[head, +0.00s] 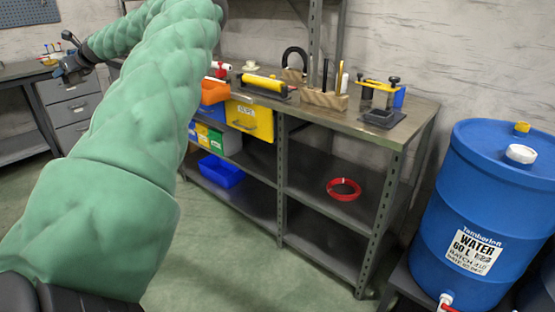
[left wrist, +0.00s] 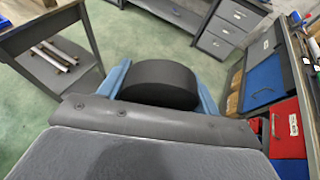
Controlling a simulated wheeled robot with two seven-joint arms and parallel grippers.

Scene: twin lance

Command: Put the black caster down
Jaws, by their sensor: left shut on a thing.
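The black caster (left wrist: 160,84) shows in the left wrist view as a dark, thick wheel between the two blue fingers of my left gripper (left wrist: 160,95). The gripper is shut on it and holds it above the green floor. The caster's lower part is hidden behind the gripper body. In the head view my left gripper (head: 70,68) is at the upper left, at the end of the green-sleeved arm, in front of a grey workbench (head: 20,70). The caster is too small to make out clearly there. My right gripper is not in view.
A metal shelf unit (head: 360,128) carries tools, a yellow bin (head: 250,120) and a black-and-yellow clamp (head: 380,95). A red ring (head: 343,189) lies on its middle shelf, with free room around. A blue water barrel (head: 490,205) stands at right. Drawers (head: 75,105) stand beyond the gripper.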

